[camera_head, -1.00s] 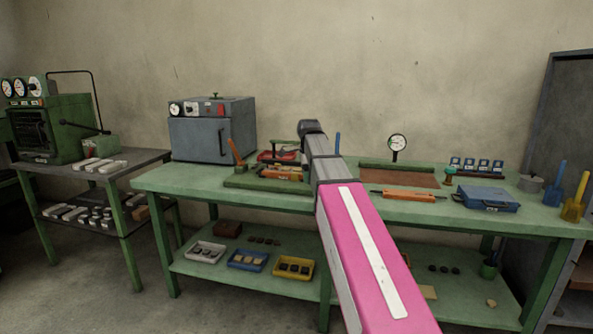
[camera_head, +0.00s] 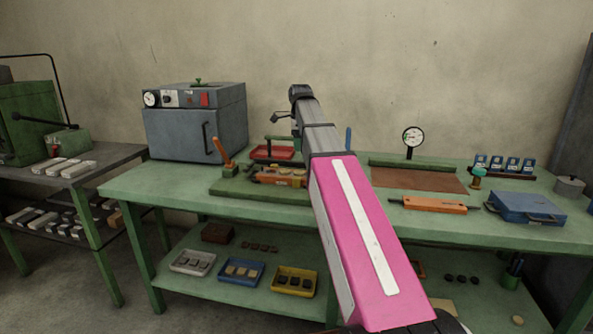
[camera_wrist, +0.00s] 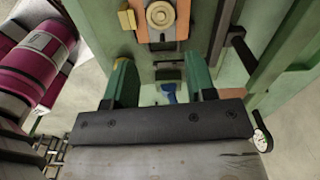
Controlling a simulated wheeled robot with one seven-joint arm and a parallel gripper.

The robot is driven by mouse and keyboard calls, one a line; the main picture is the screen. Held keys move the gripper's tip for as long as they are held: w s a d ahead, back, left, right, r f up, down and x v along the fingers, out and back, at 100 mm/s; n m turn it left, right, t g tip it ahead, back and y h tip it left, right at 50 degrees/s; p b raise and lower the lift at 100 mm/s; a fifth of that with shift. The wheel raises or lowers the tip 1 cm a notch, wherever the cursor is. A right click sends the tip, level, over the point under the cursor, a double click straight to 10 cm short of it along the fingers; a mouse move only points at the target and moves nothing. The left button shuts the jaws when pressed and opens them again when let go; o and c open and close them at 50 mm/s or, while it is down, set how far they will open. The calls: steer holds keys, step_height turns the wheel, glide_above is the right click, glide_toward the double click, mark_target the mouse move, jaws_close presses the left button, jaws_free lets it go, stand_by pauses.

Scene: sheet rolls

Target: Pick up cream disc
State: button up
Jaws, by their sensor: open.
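In the wrist view a round cream disc (camera_wrist: 160,14) with a raised ring lies on an orange block at the top edge, beyond my fingertips. My gripper (camera_wrist: 157,62) is open, its two green fingers apart with nothing held between them. The disc is ahead of the gap and not touched. In the head view the end of my arm (camera_head: 283,117) is above the green bench, over the green-based fixture with orange parts (camera_head: 281,177). I cannot make out the disc clearly there.
A grey oven (camera_head: 195,122) stands left on the bench (camera_head: 150,182). A red tray (camera_head: 272,153) sits behind the fixture. A dial gauge (camera_head: 413,137), orange tool (camera_head: 434,204) and blue case (camera_head: 527,207) are to the right. The lower shelf holds small trays.

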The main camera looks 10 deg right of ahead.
mark_target(299, 172)
steer(key=shift+w+a+f, duration=0.1)
steer(key=shift+f, duration=5.3)
steer(key=c, duration=0.6)
